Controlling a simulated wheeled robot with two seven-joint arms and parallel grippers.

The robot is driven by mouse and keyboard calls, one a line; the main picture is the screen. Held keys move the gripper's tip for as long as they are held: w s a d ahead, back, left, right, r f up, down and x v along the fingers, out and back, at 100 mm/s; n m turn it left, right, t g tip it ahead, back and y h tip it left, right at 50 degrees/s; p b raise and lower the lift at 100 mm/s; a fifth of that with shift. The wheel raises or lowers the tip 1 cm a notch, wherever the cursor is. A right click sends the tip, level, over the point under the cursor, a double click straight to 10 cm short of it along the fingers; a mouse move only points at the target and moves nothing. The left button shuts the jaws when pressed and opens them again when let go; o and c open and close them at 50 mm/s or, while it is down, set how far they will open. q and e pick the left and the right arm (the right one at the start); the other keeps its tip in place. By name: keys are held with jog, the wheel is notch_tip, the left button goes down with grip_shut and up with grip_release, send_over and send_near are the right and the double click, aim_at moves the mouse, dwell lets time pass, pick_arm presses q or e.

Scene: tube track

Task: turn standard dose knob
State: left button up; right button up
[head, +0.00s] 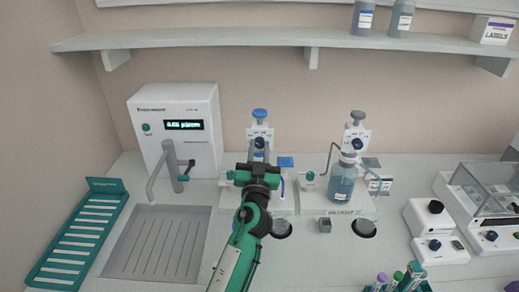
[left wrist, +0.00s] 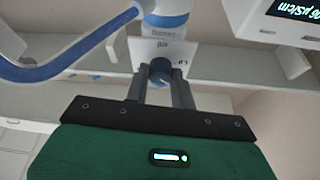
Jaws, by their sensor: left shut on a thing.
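The standard dose knob (left wrist: 161,70) is a dark blue round knob on the white front plate of the dispenser (head: 260,131) with the blue top cap. In the left wrist view, the knob sits between the two dark fingers of my left gripper (left wrist: 161,88), which is shut on it. In the head view, my left gripper (head: 259,155) reaches up in front of this dispenser and hides much of its lower part. The knob's scale is too small to read. My right gripper is not in view.
A white water unit (head: 178,119), a sink (head: 158,244) and a green rack (head: 78,236) are at left. Tubes (head: 413,275) stand at the front right.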

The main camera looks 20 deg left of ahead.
pick_arm(q)
jog(key=m+h+p, duration=0.1)
jog(key=m, duration=0.1)
jog(key=m+h+p, duration=0.1)
jog(key=m+p, duration=0.1)
jog(key=m, duration=0.1)
jog(key=shift+a+r+m+h, duration=0.1)
jog(key=shift+r+m+h, duration=0.2)
jog(key=shift+h, duration=0.1)
jog(key=shift+f+m+h+p, duration=0.1)
jog(key=shift+m+h+p, duration=0.4)
jog(key=shift+m+p, duration=0.55)
jog(key=o, duration=1)
jog(key=shift+m, duration=0.25)
jog(key=shift+f, duration=0.1)
